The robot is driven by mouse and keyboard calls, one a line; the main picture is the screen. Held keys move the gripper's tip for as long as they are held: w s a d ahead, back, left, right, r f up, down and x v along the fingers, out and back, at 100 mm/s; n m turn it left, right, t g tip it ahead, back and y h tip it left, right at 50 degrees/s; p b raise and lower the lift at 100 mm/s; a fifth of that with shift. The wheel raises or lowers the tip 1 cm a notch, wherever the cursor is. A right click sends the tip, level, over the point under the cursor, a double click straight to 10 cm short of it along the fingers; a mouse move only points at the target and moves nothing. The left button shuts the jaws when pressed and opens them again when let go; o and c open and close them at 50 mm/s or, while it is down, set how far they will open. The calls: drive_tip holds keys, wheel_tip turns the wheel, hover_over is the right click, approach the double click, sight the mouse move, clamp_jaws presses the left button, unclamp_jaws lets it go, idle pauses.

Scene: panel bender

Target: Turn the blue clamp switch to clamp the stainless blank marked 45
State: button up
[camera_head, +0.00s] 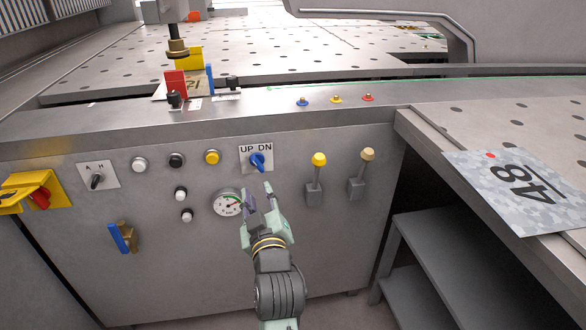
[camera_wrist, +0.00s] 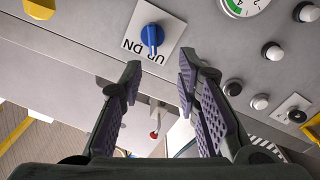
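The blue switch (camera_head: 257,161) sits on a white plate marked UP DN on the grey front panel. In the wrist view the blue switch (camera_wrist: 151,38) is at the top, its plate upside down; I cannot tell which label it points to. My gripper (camera_head: 258,203) is just below the switch in the head view. In the wrist view my gripper (camera_wrist: 160,75) is open and empty, apart from the switch. A small marked piece (camera_head: 188,85) lies between red, blue and yellow blocks on the bed.
A pressure gauge (camera_head: 228,202) is left of my gripper. Two levers, yellow-topped (camera_head: 319,159) and tan-topped (camera_head: 367,154), stand out to the right. Several push buttons and an A/H selector (camera_head: 97,181) are left. A blue and brass handle (camera_head: 122,238) is lower left.

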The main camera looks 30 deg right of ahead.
sight(257, 166)
drive_tip(key=b+x, duration=0.1)
drive_tip(key=x, duration=0.2)
drive_tip(key=b+x, duration=0.1)
drive_tip(key=x, duration=0.3)
drive_tip(key=d+b+x, duration=0.1)
drive_tip(key=x, duration=0.2)
drive_tip(key=shift+w+r+b, duration=0.15)
drive_tip(key=shift+r+b, duration=0.05)
drive_tip(key=shift+b, duration=0.15)
drive_tip(key=shift+c, duration=0.4)
clamp_jaws()
